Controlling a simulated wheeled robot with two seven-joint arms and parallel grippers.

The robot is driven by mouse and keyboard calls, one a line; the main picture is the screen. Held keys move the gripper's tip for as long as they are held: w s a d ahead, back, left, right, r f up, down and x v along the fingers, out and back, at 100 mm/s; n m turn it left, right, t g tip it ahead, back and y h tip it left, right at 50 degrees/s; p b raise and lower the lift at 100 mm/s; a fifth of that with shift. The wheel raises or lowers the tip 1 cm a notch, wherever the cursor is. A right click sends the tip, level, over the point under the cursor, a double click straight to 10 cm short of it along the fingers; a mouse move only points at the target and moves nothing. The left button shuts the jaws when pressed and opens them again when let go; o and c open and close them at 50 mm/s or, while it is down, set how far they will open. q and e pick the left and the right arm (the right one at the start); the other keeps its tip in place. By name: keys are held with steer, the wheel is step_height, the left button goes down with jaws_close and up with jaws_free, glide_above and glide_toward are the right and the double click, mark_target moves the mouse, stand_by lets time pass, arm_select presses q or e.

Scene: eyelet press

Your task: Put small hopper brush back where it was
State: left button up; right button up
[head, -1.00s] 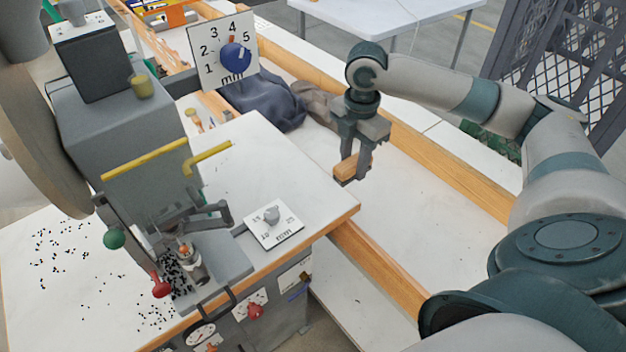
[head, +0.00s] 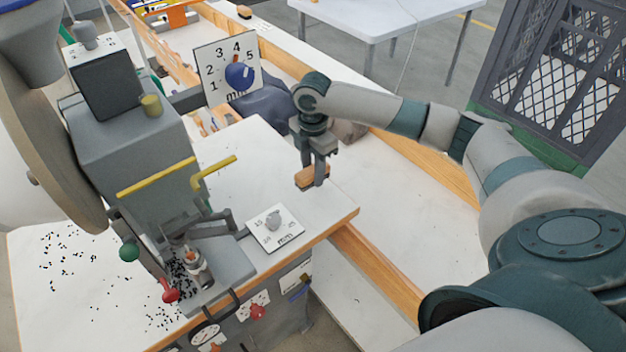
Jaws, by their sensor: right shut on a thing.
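The small hopper brush (head: 308,178) shows as a brown wooden block. My right gripper (head: 317,171) is shut on it, fingers pointing down. The gripper and brush are over the right part of the white press table (head: 262,150), near its right edge. I cannot tell whether the brush touches the table top. Its bristles are not clearly visible. My left gripper is not in view.
The grey eyelet press (head: 125,150) with yellow bars stands at left, with small black bits scattered around it. A dial plate (head: 275,228) lies near the table's front edge. A numbered sign (head: 228,68) and a dark cloth bundle (head: 262,103) are behind.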

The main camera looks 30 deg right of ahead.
steer(key=shift+f+p, duration=0.85)
steer(key=shift+f, duration=1.15)
steer(key=shift+f, duration=0.1)
steer(key=o, duration=0.9)
steer(key=shift+o, duration=0.2)
steer(key=shift+r+b, duration=0.3)
steer(key=shift+r, duration=0.35)
step_height(320, 180, up, 11)
steer(key=b, duration=0.3)
